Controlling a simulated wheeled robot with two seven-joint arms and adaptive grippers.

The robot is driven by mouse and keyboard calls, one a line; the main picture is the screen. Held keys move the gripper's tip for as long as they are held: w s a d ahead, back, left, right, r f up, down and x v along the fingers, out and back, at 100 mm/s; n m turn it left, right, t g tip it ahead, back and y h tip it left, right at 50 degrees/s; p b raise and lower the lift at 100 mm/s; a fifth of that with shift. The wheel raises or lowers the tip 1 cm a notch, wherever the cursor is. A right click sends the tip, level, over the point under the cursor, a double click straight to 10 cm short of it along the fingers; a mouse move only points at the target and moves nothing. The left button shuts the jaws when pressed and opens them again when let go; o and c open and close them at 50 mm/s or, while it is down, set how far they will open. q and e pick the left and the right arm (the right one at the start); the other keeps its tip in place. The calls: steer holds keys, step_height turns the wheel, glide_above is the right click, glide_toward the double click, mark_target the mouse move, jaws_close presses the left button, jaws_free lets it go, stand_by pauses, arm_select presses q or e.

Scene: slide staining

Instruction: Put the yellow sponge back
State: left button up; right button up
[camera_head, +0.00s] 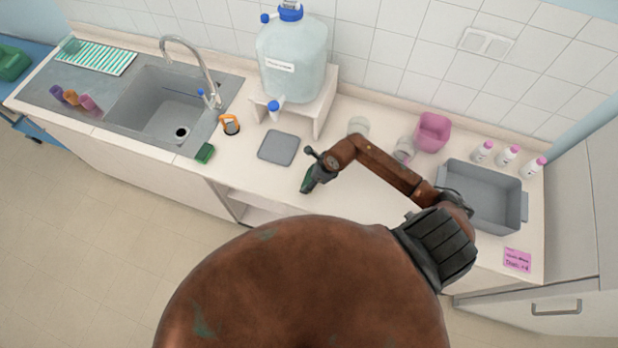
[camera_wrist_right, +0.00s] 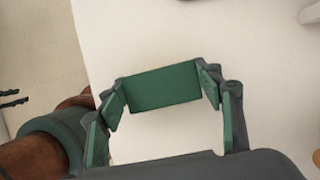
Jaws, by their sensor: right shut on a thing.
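My right gripper (camera_head: 309,187) is over the front part of the counter, right of the grey mat. In the right wrist view my right gripper (camera_wrist_right: 162,92) is shut on a flat green block (camera_wrist_right: 160,88), held across between its fingertips. Only a green face of the block shows; I see no yellow on it, so I cannot tell whether it is the yellow sponge. A small green block (camera_head: 205,153) lies by the front edge of the sink. No clearly yellow sponge shows. My left gripper is not in view.
A grey mat (camera_head: 278,147) lies before the water jug (camera_head: 292,55) on its stand. An orange item (camera_head: 229,124) is beside the sink (camera_head: 160,107). A pink tub (camera_head: 432,131), grey basin (camera_head: 477,191) and several bottles (camera_head: 507,155) stand at right. Counter between mat and gripper is clear.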

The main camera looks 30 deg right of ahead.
steer(key=o, duration=0.8)
steer(key=shift+f, duration=0.15)
steer(key=o, duration=0.4)
steer(key=shift+r, duration=0.2)
steer(key=shift+d+r, duration=0.2)
steer(key=shift+r, duration=0.1)
steer(key=b+v, duration=0.2)
steer(key=v, duration=0.9)
steer(key=shift+r, duration=0.15)
